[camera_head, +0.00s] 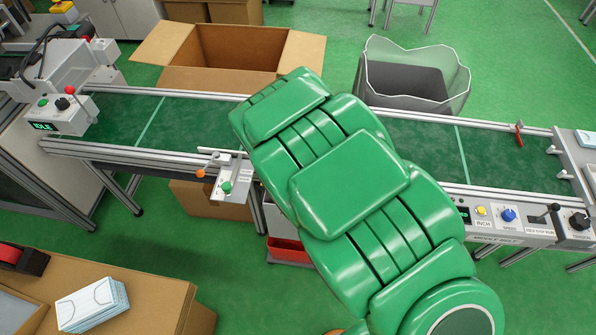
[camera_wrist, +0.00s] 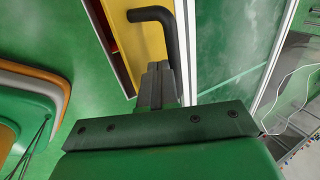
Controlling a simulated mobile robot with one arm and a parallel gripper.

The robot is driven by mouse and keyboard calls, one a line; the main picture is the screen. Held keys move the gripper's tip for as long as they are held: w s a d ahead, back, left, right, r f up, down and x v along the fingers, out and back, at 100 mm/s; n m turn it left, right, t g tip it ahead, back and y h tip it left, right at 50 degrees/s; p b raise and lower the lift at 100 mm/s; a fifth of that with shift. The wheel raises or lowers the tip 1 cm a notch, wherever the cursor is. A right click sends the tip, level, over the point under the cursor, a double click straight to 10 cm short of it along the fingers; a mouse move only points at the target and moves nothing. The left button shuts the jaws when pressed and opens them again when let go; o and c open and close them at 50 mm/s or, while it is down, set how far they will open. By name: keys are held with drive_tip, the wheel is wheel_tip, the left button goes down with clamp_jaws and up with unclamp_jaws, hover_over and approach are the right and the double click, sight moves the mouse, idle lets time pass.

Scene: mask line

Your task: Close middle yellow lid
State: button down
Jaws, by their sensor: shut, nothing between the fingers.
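A yellow panel (camera_wrist: 126,42), which looks like the yellow lid, shows in the wrist view just beyond my gripper. A bent black handle (camera_wrist: 160,14) stands on it and runs down beside my fingers. My gripper (camera_wrist: 157,68) is shut and empty, with its dark fingers together close to the handle. I cannot tell whether they touch it, or how far open the lid stands. In the head view my green arm covers the middle of the conveyor. It hides my gripper and the lid there.
A green conveyor (camera_head: 195,121) runs across the head view, with control boxes at both ends. An open cardboard box (camera_head: 177,75) and a grey bin (camera_head: 405,80) stand behind it. A stack of masks (camera_head: 92,305) lies at front left.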

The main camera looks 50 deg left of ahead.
drive_tip(key=shift+s+d+f+t+y, duration=0.8)
drive_tip(key=shift+s+f, duration=0.05)
drive_tip(key=shift+f, duration=0.2)
wheel_tip(320, 180, down, 6)
drive_tip(key=s+d+t+y, duration=0.2)
drive_tip(key=shift+f, duration=0.15)
idle(0.5)
drive_tip(key=shift+s+d+f, duration=0.1)
drive_tip(key=shift+f, duration=0.05)
idle(0.4)
drive_tip(key=shift+s+d, duration=0.1)
drive_tip(key=v, duration=0.7)
drive_tip(key=shift+r, duration=0.3)
idle(0.5)
drive_tip(key=shift+s+d, duration=0.1)
drive_tip(key=shift+d, duration=0.05)
